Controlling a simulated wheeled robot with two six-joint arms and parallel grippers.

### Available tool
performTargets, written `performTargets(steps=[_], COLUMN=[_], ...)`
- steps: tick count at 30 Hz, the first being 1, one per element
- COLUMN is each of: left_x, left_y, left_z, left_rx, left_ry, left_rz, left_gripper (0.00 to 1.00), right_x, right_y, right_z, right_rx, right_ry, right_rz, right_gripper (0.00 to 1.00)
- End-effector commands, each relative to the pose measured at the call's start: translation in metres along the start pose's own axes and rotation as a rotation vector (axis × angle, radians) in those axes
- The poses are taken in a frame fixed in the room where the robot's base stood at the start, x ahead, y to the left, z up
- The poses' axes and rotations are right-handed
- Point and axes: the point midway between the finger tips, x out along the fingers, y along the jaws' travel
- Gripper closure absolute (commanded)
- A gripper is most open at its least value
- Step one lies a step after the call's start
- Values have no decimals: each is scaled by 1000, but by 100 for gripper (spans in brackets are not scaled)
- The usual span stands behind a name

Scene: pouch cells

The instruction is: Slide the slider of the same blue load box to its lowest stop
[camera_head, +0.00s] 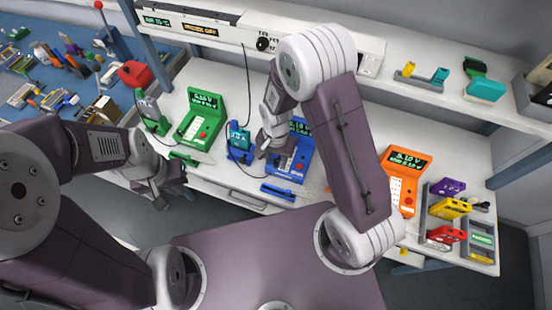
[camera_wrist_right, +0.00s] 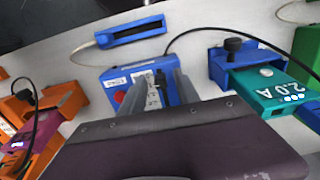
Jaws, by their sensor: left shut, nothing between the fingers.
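The blue load box (camera_head: 299,158) stands on the bench in the middle of the head view, with a lit display and a red button. In the right wrist view the blue load box (camera_wrist_right: 117,78) shows a white scale strip (camera_wrist_right: 153,98) and a small dark slider knob (camera_wrist_right: 160,78). My right gripper (camera_head: 268,150) is down at the left part of the box. In the wrist view its fingers (camera_wrist_right: 160,88) stand apart, either side of the scale and knob; contact cannot be told. My left gripper (camera_head: 156,196) is shut and empty, low in front of the bench.
A blue slotted bar (camera_head: 278,191) lies in front of the box. A blue holder (camera_head: 239,142) with a teal cell is to its left, a green load box (camera_head: 201,117) further left, an orange load box (camera_head: 404,176) to the right. A cell rack (camera_head: 422,214) stands far right.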

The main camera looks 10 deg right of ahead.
Motion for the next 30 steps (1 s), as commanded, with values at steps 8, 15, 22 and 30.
performTargets(steps=[8,15,22,30], left_x=[0,0,0,0], left_y=[0,0,0,0], left_z=[0,0,0,0], left_rx=[0,0,0,0], left_ry=[0,0,0,0], left_rz=[0,0,0,0], left_gripper=[100,100,100,100], right_x=[0,0,-1,-1], right_y=[0,0,-1,-1], right_z=[0,0,-1,-1], right_rx=[0,0,0,0], right_ry=[0,1,1,2], right_rz=[0,-1,-2,-2], right_gripper=[84,100,100,100])
